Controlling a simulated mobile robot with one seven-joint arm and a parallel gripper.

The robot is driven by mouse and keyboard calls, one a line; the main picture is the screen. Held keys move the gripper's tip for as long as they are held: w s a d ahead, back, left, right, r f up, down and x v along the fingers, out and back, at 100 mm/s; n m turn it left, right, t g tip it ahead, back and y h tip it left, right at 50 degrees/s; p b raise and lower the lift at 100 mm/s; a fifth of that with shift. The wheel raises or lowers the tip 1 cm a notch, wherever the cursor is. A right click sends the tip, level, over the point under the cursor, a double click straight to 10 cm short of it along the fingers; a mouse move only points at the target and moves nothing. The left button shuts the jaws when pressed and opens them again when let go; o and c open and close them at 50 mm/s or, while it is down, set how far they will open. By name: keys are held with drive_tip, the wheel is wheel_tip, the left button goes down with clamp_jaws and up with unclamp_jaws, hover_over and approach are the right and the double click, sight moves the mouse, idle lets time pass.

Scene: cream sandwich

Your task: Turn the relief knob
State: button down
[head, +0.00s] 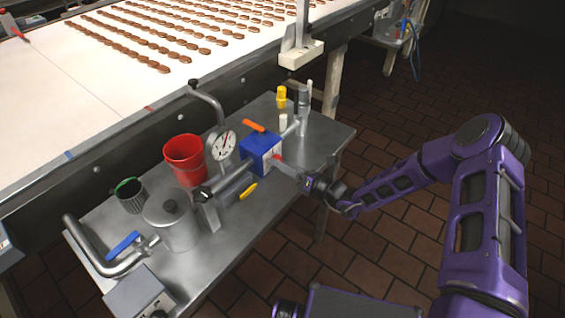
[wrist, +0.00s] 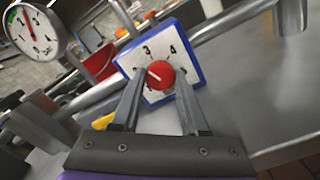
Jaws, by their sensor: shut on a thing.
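The relief knob (wrist: 160,75) is a round red knob with a white pointer line, on a white numbered dial (wrist: 149,55) with 3 and 4 readable. The pointer leans to the upper left in the wrist view. The dial is on the face of a blue block (head: 258,145) on the metal table. A bit of the red knob (head: 276,157) also shows in the head view. My gripper (wrist: 159,83) has one finger on each side of the knob and is shut on it. The fingers hide part of the dial's lower numbers.
A pressure gauge (head: 222,145) stands left of the block; its face also shows in the wrist view (wrist: 35,32). An orange handle (head: 254,125), yellow handle (head: 247,191), red bucket (head: 185,158) and metal pot (head: 172,222) are close by. A conveyor (head: 60,75) with biscuits runs behind.

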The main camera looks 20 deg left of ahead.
idle(0.4)
drive_tip(key=shift+c, duration=2.1)
unclamp_jaws()
drive_tip(key=v, duration=1.7)
drive_tip(key=shift+d, duration=0.25)
drive_tip(key=shift+s, duration=0.1)
